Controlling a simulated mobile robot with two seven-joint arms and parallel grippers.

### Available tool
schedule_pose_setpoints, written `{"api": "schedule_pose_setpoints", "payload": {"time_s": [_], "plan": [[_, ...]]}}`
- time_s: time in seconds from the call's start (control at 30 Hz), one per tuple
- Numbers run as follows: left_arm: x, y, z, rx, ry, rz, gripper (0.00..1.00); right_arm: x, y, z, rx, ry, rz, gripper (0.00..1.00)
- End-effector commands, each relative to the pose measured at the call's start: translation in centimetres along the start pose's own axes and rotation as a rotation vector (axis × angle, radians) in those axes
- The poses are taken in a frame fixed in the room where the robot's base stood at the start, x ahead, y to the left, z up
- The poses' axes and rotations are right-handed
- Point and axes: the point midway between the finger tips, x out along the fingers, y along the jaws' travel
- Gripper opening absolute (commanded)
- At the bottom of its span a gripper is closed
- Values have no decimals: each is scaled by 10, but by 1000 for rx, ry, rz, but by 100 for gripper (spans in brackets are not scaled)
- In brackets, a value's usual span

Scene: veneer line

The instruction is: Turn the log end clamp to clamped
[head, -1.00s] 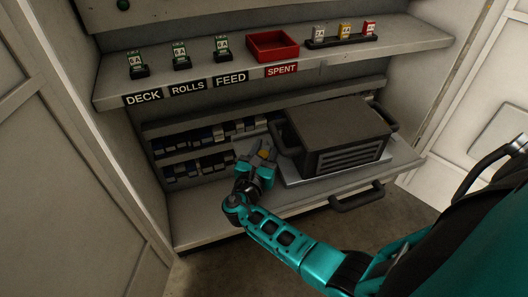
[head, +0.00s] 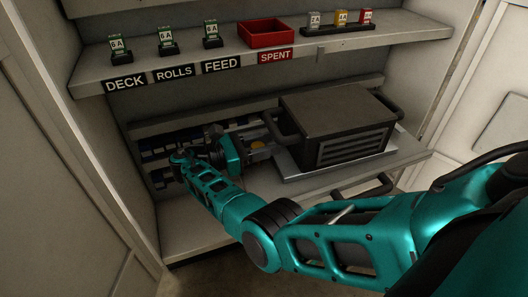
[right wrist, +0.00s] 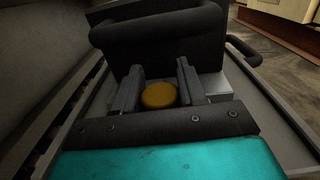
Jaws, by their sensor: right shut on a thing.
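A round yellow cap (right wrist: 158,95), seemingly on the log end clamp, sits low beside the dark box; it also shows small in the head view (head: 256,145). My right gripper (right wrist: 159,75) is shut with one finger on each side of it. The gripped part under the cap is mostly hidden, and no clamp marking is readable. In the head view my right gripper (head: 257,151) lies left of the box, pointing right, its fingers close to the box's left handle (head: 277,128). My left gripper is not in view.
The dark box (head: 338,118) with handles stands on a pull-out shelf (head: 405,153). Above is a shelf with a red SPENT tray (head: 266,33), several labelled holders and a rack of coloured blocks (head: 340,24). Cabinet walls close in on both sides.

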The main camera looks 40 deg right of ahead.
Motion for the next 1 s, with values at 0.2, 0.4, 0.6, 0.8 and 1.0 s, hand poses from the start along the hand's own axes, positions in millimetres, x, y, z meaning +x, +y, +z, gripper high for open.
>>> {"api": "schedule_pose_setpoints", "payload": {"time_s": [0.2,0.4,0.6,0.8,1.0], "plan": [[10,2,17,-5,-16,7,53,-1,-2,-4,1,3,-106,10],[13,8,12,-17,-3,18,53,-1,-3,-2,1,3,-172,10],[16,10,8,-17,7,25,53,-1,-4,-1,1,1,-207,10],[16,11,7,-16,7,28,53,0,-4,0,2,-1,-220,10],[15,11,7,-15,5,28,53,0,-4,0,2,-1,-222,10]]}}
